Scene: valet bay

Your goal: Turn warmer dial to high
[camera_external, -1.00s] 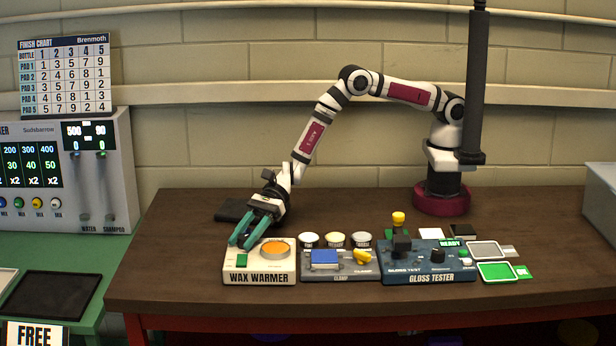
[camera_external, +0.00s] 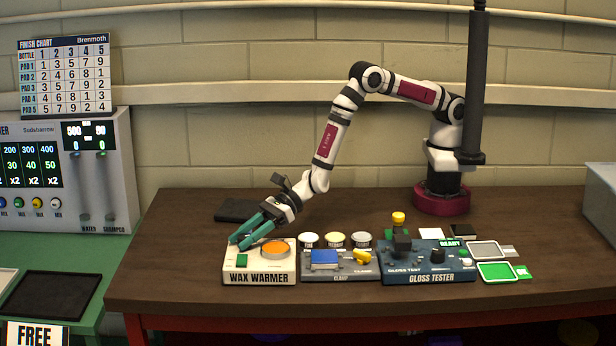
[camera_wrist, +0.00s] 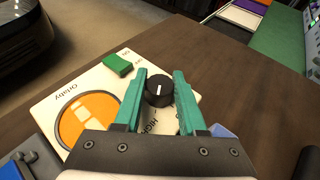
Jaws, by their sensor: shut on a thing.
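The wax warmer (camera_external: 235,277) is a cream box at the front left of the table, with a green switch (camera_external: 242,261) and a round orange wax pot (camera_external: 276,250). Its black dial (camera_wrist: 159,91) with a white pointer line shows in the wrist view. The line runs roughly up and down in that picture; a "HIGH" label is printed below the dial, partly covered by my gripper. My gripper (camera_external: 237,242) reaches down to the warmer's back left corner. In the wrist view its teal fingers (camera_wrist: 158,96) are on both sides of the dial, shut on it. The external view hides the dial behind the fingers.
Right of the warmer stand a grey clamp unit (camera_external: 340,273) with a blue block and yellow knob, and the blue gloss tester (camera_external: 428,270). Several small tins (camera_external: 335,240) stand behind the clamp. A dark flat pad (camera_external: 236,210) lies behind my gripper. The table's left front is clear.

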